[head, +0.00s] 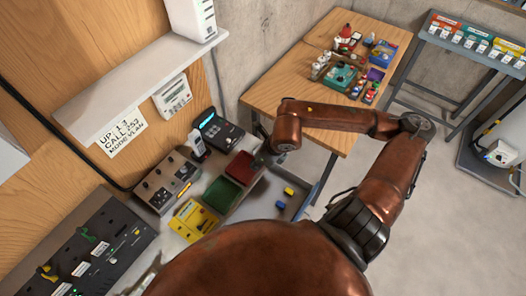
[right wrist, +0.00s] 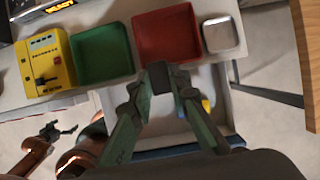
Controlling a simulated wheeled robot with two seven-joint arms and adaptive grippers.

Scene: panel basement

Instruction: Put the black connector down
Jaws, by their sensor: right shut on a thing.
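In the right wrist view, my right gripper (right wrist: 172,80) has its green-grey fingers closed on a small black connector (right wrist: 159,76). The connector is held over the near edge of the red tray (right wrist: 168,32); I cannot tell whether it touches the tray. In the head view the right gripper (head: 264,157) is small and dark beside the red tray (head: 241,167), and the connector cannot be made out. A dark claw at the lower left of the right wrist view appears to be my left gripper (right wrist: 55,131), away from the trays; its opening is unclear.
A green tray (head: 222,195) adjoins the red one, with a yellow tester box (head: 193,220) beside it. A small silver dish (right wrist: 220,35) stands right of the red tray. A yellow piece (head: 289,191) lies on the lower grey surface. A wooden table (head: 270,92) stands behind.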

